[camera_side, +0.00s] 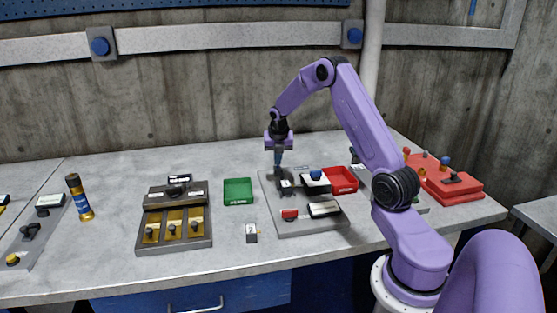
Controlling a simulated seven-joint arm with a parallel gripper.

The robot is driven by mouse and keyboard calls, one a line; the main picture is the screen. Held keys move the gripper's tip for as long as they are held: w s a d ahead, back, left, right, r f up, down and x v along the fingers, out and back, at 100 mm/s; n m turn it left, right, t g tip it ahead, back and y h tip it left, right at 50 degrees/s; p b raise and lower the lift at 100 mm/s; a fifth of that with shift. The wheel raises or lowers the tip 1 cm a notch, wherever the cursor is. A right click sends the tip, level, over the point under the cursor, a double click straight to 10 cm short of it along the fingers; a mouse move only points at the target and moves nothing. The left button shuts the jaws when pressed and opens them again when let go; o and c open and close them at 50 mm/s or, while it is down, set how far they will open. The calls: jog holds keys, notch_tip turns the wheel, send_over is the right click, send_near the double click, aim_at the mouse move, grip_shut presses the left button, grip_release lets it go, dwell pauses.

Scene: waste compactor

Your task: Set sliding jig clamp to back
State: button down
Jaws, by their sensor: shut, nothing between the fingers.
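My gripper (279,163) points straight down over the back left part of a grey panel (312,229) in the middle of the bench. Its fingers are shut and hold nothing. A small dark block with a white top (287,187) sits on the panel just below and in front of the fingertips. It may be the sliding jig clamp, but I cannot tell for sure. Whether the fingertips touch it is too small to tell. The panel also carries a blue knob (316,174), a red part (289,214) and a white-faced block (324,209).
A green tray (238,192) stands left of the panel and a red tray (341,181) at its back right. A red box (453,188) is right, behind my arm.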

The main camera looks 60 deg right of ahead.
jog(key=shift+w+d, duration=0.3)
jog(key=shift+d, duration=0.1)
jog(key=shift+d+f, duration=0.1)
jog(key=shift+d, duration=0.05)
jog(key=shift+s, duration=0.15)
